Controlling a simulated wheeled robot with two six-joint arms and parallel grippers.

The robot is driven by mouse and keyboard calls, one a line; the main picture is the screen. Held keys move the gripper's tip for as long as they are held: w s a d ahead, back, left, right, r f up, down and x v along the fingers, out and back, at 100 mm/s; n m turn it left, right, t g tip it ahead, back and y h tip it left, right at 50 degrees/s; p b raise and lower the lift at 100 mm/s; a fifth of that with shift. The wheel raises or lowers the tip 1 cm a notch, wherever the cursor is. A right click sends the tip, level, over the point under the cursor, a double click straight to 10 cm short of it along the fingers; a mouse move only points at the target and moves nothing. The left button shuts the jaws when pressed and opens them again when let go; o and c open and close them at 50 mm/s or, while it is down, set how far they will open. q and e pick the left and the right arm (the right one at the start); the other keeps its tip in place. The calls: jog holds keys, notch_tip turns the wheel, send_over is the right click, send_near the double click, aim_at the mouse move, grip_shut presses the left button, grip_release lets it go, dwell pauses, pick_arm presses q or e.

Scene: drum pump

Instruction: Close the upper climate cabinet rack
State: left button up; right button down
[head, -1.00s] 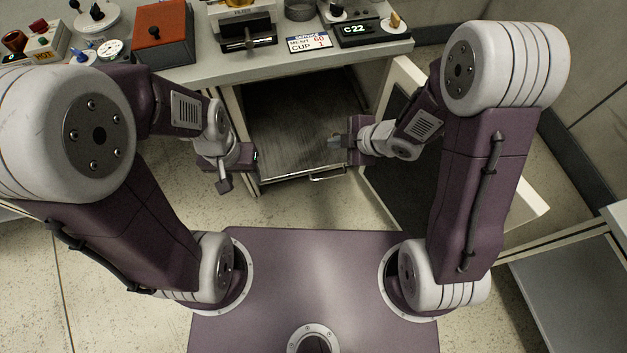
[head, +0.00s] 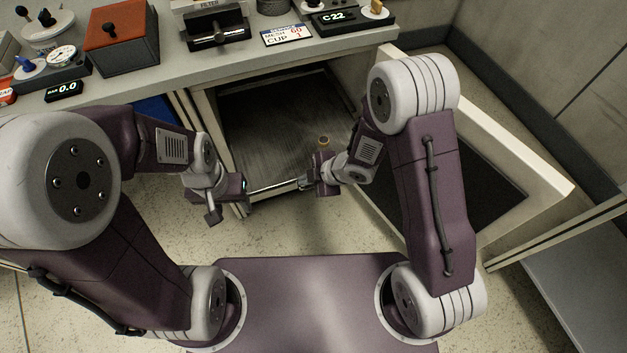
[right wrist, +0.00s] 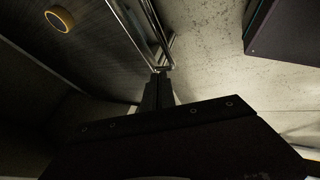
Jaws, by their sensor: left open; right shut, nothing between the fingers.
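The dark, flat climate cabinet rack (head: 270,115) is at the cabinet opening under the bench, its light front edge facing me. Its metal front rails show close up in the right wrist view (right wrist: 143,35). My right gripper (head: 304,184) is shut and empty at the rack's front edge, right of its middle. In the right wrist view its fingers (right wrist: 158,88) end close to the rails; I cannot tell whether they touch. My left gripper (head: 212,214) is open and empty, left of the rack's front corner. My right forearm and gripper hide the rack's front right part.
A yellow-brown ring (head: 324,141) lies on the rack behind my right gripper; it also shows in the right wrist view (right wrist: 59,18). The cabinet door (head: 480,115) stands wide open on the right, behind my right arm. The bench top (head: 225,63) with several instruments overhangs the opening.

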pick_arm(q)
jog(key=shift+f, duration=0.3)
pick_arm(e)
jog(key=shift+w+a+f, duration=0.25)
jog(key=shift+a+f, duration=0.1)
jog(key=shift+f, duration=0.25)
pick_arm(q)
jog(key=shift+r, duration=0.1)
